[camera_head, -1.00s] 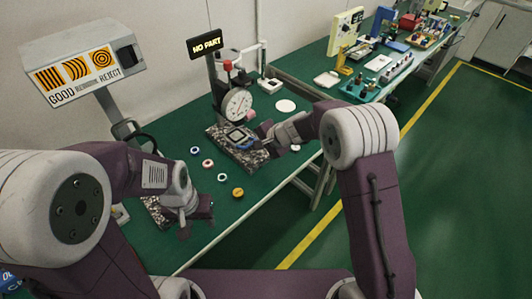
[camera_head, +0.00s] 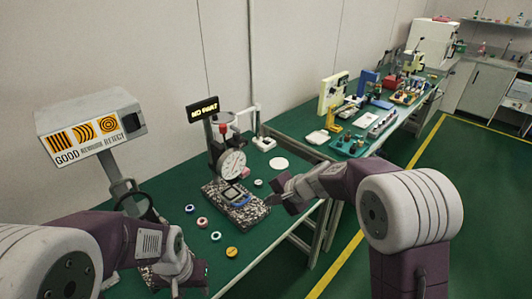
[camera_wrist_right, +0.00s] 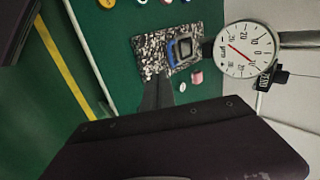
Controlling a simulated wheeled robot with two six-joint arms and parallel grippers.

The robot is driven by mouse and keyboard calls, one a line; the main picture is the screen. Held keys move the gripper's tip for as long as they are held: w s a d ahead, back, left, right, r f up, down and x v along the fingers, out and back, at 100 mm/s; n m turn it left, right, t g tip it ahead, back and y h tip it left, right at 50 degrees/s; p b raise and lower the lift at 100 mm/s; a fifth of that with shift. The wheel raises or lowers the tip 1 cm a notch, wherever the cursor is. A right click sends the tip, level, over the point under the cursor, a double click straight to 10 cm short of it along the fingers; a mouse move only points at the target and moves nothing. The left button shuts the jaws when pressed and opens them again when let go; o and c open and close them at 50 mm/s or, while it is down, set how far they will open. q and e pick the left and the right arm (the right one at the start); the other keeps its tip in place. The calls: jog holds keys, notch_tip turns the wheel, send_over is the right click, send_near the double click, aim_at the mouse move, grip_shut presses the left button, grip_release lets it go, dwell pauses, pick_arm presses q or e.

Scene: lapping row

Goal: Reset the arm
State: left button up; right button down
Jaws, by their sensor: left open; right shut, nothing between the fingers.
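My right gripper (camera_head: 277,198) is shut and empty, its tips near the right edge of the granite base of the dial gauge stand (camera_head: 238,210). In the right wrist view its dark fingers (camera_wrist_right: 158,92) show close together below the speckled base (camera_wrist_right: 158,48). My left gripper (camera_head: 190,277) is low at the left, over the near part of the green bench; it is open, and its fingers are partly hidden by its wrist.
The dial gauge (camera_head: 232,164) stands behind the base, under a black sign (camera_head: 202,108). Several small rings and discs, one orange (camera_head: 231,252), lie on the green bench (camera_head: 200,240). A sorting sign (camera_head: 92,127) rises at left. The floor at right is clear.

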jog(key=s+d+r+n+h+p, duration=0.1)
jog(key=s+d+r+p, duration=0.4)
jog(key=r+p, duration=0.15)
jog(key=s+d+f+n+g+h, duration=0.2)
jog(key=s+d, duration=0.3)
jog(key=s, duration=0.4)
jog(key=s+d+f+n+g+h, duration=0.2)
jog(key=s+d+f+n, duration=0.2)
jog(key=s, duration=0.5)
jog(key=shift+d+f+n+h+p, duration=0.25)
jog(key=shift+d+n+p, duration=0.2)
jog(key=shift+d+n, duration=0.35)
jog(key=shift+s, duration=0.1)
